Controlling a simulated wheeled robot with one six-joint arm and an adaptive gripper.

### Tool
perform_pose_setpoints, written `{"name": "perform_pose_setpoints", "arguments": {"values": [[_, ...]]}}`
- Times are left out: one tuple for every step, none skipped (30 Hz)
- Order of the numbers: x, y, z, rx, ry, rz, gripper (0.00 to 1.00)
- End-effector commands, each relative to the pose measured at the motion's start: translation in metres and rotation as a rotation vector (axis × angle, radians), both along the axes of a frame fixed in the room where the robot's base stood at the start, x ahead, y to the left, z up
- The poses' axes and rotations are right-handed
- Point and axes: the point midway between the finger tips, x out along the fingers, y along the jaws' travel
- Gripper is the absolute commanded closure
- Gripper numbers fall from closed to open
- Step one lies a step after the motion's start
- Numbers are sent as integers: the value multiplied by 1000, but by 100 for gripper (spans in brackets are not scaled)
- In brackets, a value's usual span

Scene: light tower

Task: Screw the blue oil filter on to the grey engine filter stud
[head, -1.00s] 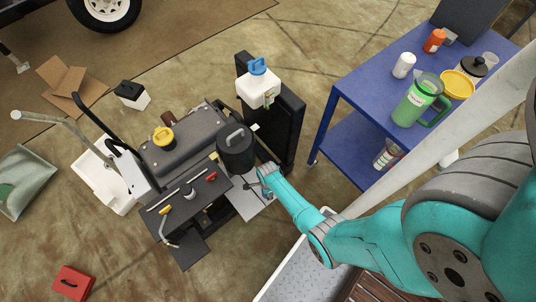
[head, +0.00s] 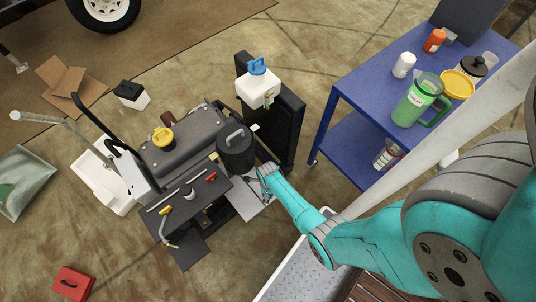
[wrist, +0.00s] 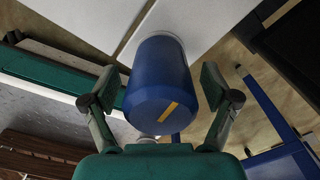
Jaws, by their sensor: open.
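The blue oil filter (wrist: 160,85) shows large in the wrist view, its domed near end marked by a yellow stripe. Its far rim is close to a pale panel; I cannot tell whether they touch. My gripper (wrist: 157,88) is open, with one finger on each side of the filter and a visible gap on both sides. In the head view my gripper (head: 265,172) is beside the dark engine unit (head: 180,140), above a light grey sheet (head: 245,205). The grey engine filter stud is not visible; the filter may hide it.
A black cylinder (head: 235,148) stands just left of my gripper. A black upright panel (head: 285,125) with a white, blue-capped bottle (head: 257,88) is behind. A blue cart (head: 365,95) with containers stands right. Small tools lie on a dark tray (head: 180,212).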

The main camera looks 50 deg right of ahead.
Motion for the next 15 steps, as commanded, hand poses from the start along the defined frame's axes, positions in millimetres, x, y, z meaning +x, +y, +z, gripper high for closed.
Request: {"name": "perform_pose_setpoints", "arguments": {"values": [[0, 0, 4, -1, -2, 0, 13], [0, 0, 6, -1, -3, 0, 13], [0, 0, 11, -1, -3, 0, 13], [1, 0, 15, -2, -3, 0, 13], [0, 0, 18, -2, -3, 0, 13], [0, 0, 24, -1, -3, 0, 13], [0, 0, 28, -2, -3, 0, 13], [1, 0, 32, -2, -3, 0, 13], [1, 0, 38, -2, -5, 0, 13], [0, 0, 41, -1, -3, 0, 13], [0, 0, 45, -2, -3, -1, 13], [0, 0, 50, -2, -3, -1, 13], [0, 0, 53, -1, -3, -1, 13], [1, 0, 56, -2, -3, -1, 13], [1, 0, 60, -2, -3, -1, 13]]}}
